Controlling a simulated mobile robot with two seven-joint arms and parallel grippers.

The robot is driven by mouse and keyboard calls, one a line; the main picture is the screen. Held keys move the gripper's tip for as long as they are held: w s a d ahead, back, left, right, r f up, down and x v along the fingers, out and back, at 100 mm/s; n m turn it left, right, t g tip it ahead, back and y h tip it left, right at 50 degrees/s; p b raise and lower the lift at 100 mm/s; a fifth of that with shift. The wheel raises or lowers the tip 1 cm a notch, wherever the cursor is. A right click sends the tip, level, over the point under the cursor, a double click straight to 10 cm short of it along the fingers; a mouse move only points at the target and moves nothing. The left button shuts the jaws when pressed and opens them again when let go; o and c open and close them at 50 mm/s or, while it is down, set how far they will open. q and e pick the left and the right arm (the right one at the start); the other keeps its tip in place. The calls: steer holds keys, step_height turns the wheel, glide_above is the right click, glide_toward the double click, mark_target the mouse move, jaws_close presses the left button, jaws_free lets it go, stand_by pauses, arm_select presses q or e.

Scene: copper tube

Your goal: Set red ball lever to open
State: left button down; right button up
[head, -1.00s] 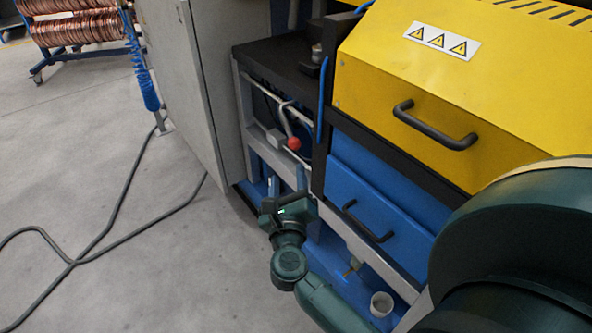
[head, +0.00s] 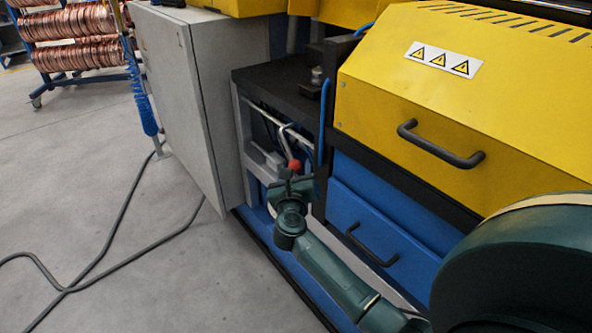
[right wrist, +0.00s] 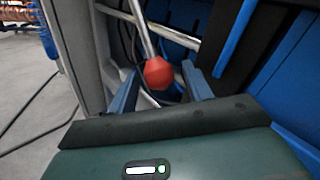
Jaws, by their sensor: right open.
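The lever's red ball (head: 294,165) sits at the lower end of a bent grey rod (head: 286,138) in the machine's open bay. The ball shows large in the right wrist view (right wrist: 158,73), with the rod running up from it. My right gripper (right wrist: 160,82) is open, its two blue fingers on either side of the ball with gaps showing. I cannot tell whether a finger touches it. In the head view the right gripper (head: 292,178) is just below the ball, its fingers mostly hidden. My left gripper is not in view.
A grey cabinet (head: 180,90) stands left of the bay. A black post and blue panel (head: 375,220) with a handle lie to the right, below a yellow cover (head: 440,110). A grey cable (head: 110,235) lies on the floor. Copper coils (head: 75,40) stand far left.

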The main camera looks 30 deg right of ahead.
steer(key=shift+w+d, duration=0.1)
steer(key=shift+w, duration=0.05)
jaws_close()
stand_by(0.5)
